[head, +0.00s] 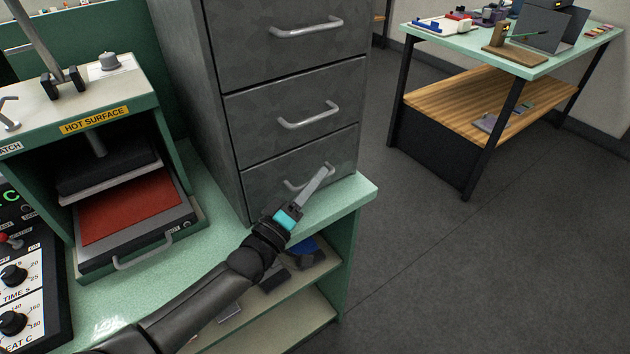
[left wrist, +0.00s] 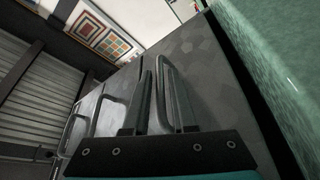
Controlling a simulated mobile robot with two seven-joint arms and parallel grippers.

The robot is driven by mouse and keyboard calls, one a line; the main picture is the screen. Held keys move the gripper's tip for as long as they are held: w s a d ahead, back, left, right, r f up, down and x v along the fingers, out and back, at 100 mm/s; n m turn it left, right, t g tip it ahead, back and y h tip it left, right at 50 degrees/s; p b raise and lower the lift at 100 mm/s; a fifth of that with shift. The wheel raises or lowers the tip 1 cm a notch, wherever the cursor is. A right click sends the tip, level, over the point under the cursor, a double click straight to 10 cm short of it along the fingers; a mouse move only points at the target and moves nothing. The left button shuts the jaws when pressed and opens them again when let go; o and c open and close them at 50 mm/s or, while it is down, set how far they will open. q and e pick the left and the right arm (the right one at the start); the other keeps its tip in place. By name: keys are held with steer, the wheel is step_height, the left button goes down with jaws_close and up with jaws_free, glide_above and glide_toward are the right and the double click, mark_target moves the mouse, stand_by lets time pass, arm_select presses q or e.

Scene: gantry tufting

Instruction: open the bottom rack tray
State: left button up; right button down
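The bottom rack tray (head: 262,187) is the lowest drawer front of a dark grey cabinet in the head view. It looks closed, flush with the drawers above. Its pale bar handle (head: 290,186) is partly hidden behind my left gripper (head: 322,174), whose fingers reach up in front of it. In the left wrist view, my left gripper (left wrist: 156,75) has its two fingers apart, with the handle bar (left wrist: 160,100) showing between them. The fingers do not look closed on the bar; I cannot tell whether either touches it. My right gripper is not in view.
The cabinet stands on a green bench (head: 345,192) whose edge is close beneath my left gripper. A hot press (head: 125,200) stands to the left. Two closed drawers (head: 290,105) are above. Open floor (head: 480,260) lies to the right, before another table (head: 550,62).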

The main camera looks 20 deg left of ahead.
arm_select(q)
jaws_close()
stand_by(1.5)
